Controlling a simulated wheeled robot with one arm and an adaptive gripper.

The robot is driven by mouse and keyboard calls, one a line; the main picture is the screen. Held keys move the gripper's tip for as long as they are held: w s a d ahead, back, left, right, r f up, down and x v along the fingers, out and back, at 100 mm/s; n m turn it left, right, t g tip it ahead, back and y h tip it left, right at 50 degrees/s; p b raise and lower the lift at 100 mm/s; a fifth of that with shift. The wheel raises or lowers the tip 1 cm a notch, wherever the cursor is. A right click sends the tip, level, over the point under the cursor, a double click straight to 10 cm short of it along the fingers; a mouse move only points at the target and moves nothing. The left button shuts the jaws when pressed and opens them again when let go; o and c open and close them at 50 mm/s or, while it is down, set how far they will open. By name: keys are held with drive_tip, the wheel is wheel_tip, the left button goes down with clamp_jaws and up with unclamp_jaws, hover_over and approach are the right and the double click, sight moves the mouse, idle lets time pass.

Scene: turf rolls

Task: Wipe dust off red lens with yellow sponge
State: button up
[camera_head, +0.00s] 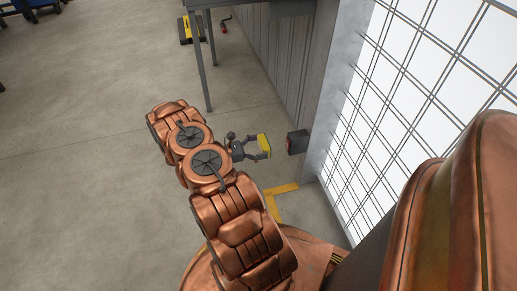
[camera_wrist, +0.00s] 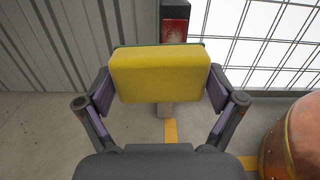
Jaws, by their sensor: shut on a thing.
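A yellow sponge (camera_wrist: 160,72) is held between the two fingers of my gripper (camera_wrist: 160,98) in the wrist view. In the head view the sponge (camera_head: 264,143) sits at the tip of my gripper (camera_head: 262,148), which points right toward a dark box on the wall post. The red lens (camera_wrist: 174,30) shows in the wrist view above and behind the sponge, with pale dusty marks on its face. The sponge hides the lower part of its housing. In the head view the lens housing (camera_head: 298,142) is a short gap to the right of the sponge, and they look apart.
A grey post and a barred window (camera_head: 375,120) stand on the right. A corrugated wall (camera_wrist: 65,45) is on the left in the wrist view. A metal table (camera_head: 240,5) stands at the back. Yellow floor tape (camera_head: 275,198) lies below. The concrete floor at left is clear.

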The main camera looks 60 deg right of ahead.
sight(290, 148)
drive_tip(key=shift+b+x, duration=0.45)
drive_tip(key=shift+x, duration=2.15)
drive_tip(key=shift+x, duration=1)
drive_tip(key=shift+s+a+p, duration=0.75)
drive_tip(key=shift+s+a, duration=0.5)
drive_tip(key=shift+a, duration=0.3)
drive_tip(key=shift+s+d, duration=0.1)
